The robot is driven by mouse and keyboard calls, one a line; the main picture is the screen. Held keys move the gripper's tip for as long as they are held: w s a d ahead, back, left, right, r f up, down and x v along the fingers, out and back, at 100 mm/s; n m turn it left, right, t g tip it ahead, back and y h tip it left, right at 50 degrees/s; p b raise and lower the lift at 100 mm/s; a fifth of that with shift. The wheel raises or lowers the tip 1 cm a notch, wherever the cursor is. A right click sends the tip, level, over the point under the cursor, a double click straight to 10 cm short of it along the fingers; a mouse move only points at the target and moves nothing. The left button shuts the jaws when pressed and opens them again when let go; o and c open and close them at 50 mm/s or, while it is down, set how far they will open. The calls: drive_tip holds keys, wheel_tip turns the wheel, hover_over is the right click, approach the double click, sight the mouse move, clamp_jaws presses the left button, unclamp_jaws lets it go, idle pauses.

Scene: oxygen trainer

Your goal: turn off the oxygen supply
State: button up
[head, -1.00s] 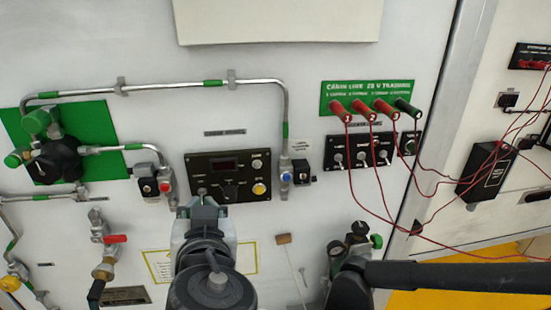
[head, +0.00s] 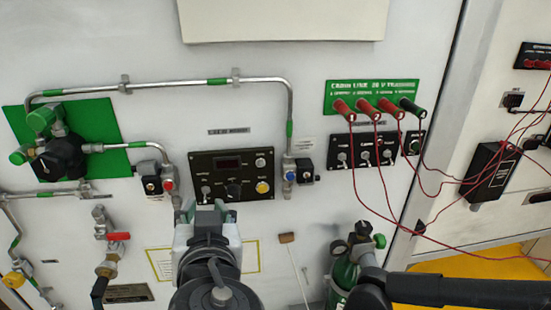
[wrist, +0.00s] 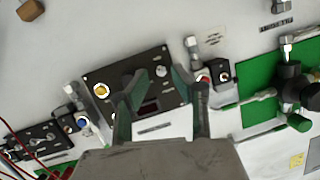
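A black control panel (head: 248,184) with a dark display, a knob, a switch and a yellow button is on the white wall; it also shows in the wrist view (wrist: 152,121). To its left, a black valve body (head: 60,158) with green fittings sits on a green plate (head: 108,118); the plate shows in the wrist view (wrist: 259,72). A green cylinder (head: 345,274) with a black-and-green valve top stands lower right, partly hidden by my arm. My gripper (head: 207,207) is in front of the panel's lower left. In the wrist view (wrist: 160,85) its fingers are apart, with nothing between them.
Metal pipes (head: 180,84) run along the wall, with a red-button fitting (head: 168,184) and a blue-button fitting (head: 290,177) beside the panel. A red-handled valve (head: 117,236) is lower left. Red cables (head: 365,195) hang from plugs at the right.

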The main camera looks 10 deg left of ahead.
drive_tip(key=v, duration=1)
idle(0.5)
